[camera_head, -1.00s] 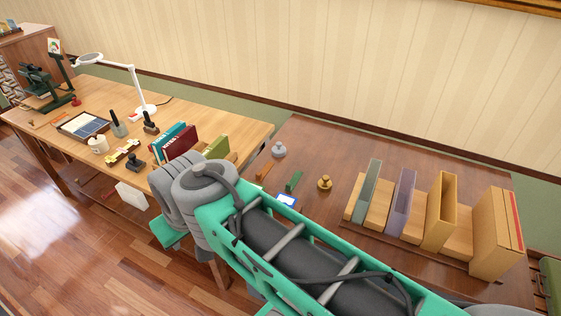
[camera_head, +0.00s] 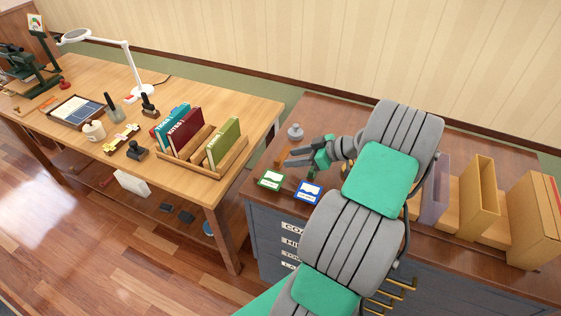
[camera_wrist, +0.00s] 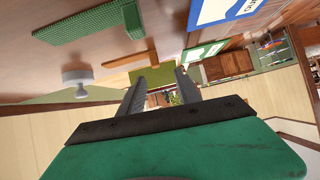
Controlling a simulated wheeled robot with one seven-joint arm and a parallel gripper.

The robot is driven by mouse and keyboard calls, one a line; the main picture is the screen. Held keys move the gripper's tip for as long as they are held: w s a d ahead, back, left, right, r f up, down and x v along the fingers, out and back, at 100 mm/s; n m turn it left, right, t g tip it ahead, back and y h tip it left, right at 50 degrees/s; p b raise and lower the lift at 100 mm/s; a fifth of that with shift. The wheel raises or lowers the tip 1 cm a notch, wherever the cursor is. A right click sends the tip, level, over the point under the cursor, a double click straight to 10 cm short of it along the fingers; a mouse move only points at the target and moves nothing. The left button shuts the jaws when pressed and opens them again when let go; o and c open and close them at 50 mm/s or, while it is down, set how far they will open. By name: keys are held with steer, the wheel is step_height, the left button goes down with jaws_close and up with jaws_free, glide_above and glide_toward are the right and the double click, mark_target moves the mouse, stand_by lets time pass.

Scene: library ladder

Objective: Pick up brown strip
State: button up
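The brown strip (camera_head: 278,158) lies on the dark wooden cabinet top, near its left edge, and shows only as a small piece beside my fingers. My gripper (camera_head: 288,157) reaches left over that part of the top, with its fingers apart and nothing visible between them. The wrist view shows the two fingers (camera_wrist: 158,90) open. Whether the fingers touch the strip cannot be told.
A grey weight (camera_head: 295,132) stands behind my gripper. A green-edged card (camera_head: 270,179) and a blue-edged card (camera_head: 308,192) lie in front. The wrist view shows a green strip (camera_wrist: 90,22). Upright boxes (camera_head: 478,190) stand at the right. A desk (camera_head: 190,185) is at the left.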

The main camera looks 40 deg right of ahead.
mark_target(281, 166)
steer(key=shift+s+d+f+t, duration=0.35)
steer(key=shift+s+d+t, duration=0.1)
steer(key=shift+d, duration=0.25)
steer(key=p+x, duration=0.3)
steer(key=x, duration=0.4)
steer(key=shift+w+a+f, duration=0.15)
steer(key=shift+w+a, duration=0.05)
steer(key=shift+a, duration=0.1)
jaws_close()
